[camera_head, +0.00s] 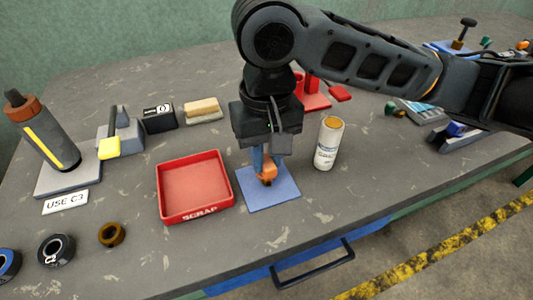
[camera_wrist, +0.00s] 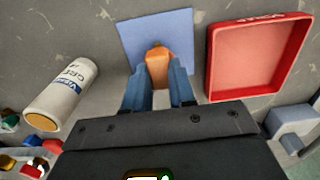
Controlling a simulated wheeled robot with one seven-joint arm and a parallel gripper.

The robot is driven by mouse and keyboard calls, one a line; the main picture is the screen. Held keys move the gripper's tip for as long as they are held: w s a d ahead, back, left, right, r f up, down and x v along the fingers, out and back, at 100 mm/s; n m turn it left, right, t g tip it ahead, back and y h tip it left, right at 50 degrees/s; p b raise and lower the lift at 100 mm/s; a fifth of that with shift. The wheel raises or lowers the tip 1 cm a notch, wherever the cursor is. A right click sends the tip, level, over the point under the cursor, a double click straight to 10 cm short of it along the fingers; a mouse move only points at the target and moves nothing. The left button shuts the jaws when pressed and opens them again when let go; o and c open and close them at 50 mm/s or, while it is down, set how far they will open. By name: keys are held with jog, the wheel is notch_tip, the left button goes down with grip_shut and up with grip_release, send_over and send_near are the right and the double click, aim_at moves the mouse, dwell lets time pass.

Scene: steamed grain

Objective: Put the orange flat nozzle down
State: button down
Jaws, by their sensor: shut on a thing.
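The orange flat nozzle (camera_head: 267,173) is between the blue fingers of my gripper (camera_head: 262,163), over the blue mat (camera_head: 286,191). It also shows in the wrist view (camera_wrist: 157,67), with my gripper (camera_wrist: 159,82) closed on its sides. The nozzle points down toward the mat (camera_wrist: 177,28). I cannot tell whether its tip touches the mat. The fingers hide part of the nozzle in the head view.
The red scrap tray (camera_head: 160,196) stands empty left of the mat. A white can (camera_head: 326,150) stands close on the right. A torch-like tool (camera_head: 42,133) on a pad, a "USE C3" card (camera_head: 66,202) and tape rolls (camera_head: 56,249) lie left. The bench front edge is near.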

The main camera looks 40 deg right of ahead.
aim_at(267, 161)
jog(key=shift+f, duration=0.15)
jog(key=c, duration=0.9)
grip_release()
jog(key=shift+c, duration=0.2)
notch_tip(267, 161, up, 12)
jog(key=p, duration=0.2)
